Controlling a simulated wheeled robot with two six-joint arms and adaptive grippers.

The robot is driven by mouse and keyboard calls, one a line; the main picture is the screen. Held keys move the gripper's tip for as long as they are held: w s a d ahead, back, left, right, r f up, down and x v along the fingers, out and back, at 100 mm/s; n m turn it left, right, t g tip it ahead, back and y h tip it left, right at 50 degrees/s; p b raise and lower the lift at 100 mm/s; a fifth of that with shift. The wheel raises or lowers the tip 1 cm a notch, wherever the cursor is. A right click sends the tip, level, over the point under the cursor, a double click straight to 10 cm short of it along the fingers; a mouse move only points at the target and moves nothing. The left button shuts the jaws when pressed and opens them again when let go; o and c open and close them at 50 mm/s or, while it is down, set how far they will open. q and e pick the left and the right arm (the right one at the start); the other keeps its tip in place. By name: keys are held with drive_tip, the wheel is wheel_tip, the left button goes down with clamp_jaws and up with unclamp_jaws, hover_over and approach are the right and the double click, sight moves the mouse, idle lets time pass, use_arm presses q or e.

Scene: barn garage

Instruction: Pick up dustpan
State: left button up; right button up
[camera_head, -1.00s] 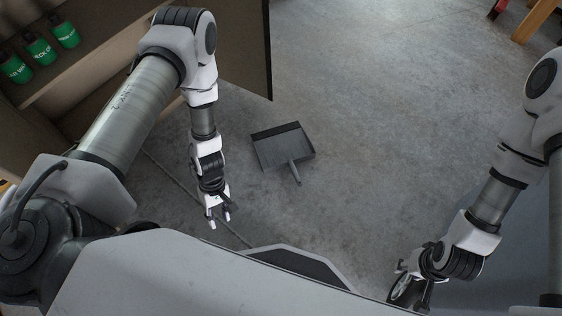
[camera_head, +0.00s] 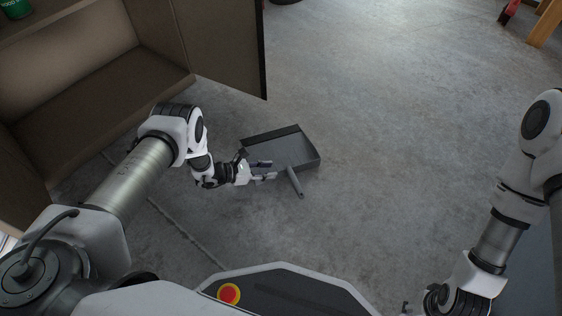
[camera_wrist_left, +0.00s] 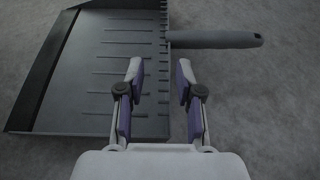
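A grey dustpan (camera_head: 280,143) lies on the concrete floor, its short handle (camera_head: 295,182) pointing toward me. In the left wrist view the pan (camera_wrist_left: 100,75) fills the left side and its handle (camera_wrist_left: 215,40) extends to the right, ahead of the fingertips. My left gripper (camera_head: 272,170) is at the pan's near left side, its fingers pointing right toward the handle. In the left wrist view my left gripper (camera_wrist_left: 160,70) is open with nothing between its fingers. My right gripper (camera_head: 405,308) is at the bottom edge, mostly cut off.
An open cabinet (camera_head: 110,125) with shelves stands at the left, its door (camera_head: 235,45) reaching toward the dustpan. The floor (camera_head: 410,130) right of the dustpan is clear. Wooden legs (camera_head: 545,22) and a red object (camera_head: 510,10) are at the far right.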

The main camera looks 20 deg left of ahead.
use_arm(q)
drive_tip(key=x, duration=0.2)
drive_tip(key=shift+w+d+f, duration=0.15)
drive_tip(key=shift+d+f, duration=0.1)
drive_tip(key=shift+f, duration=0.15)
drive_tip(key=shift+r, duration=0.2)
clamp_jaws()
use_arm(e)
drive_tip(key=shift+w+f, duration=0.25)
drive_tip(key=shift+f, duration=0.65)
use_arm(q)
drive_tip(key=shift+r, duration=0.1)
use_arm(e)
drive_tip(key=shift+r, duration=0.1)
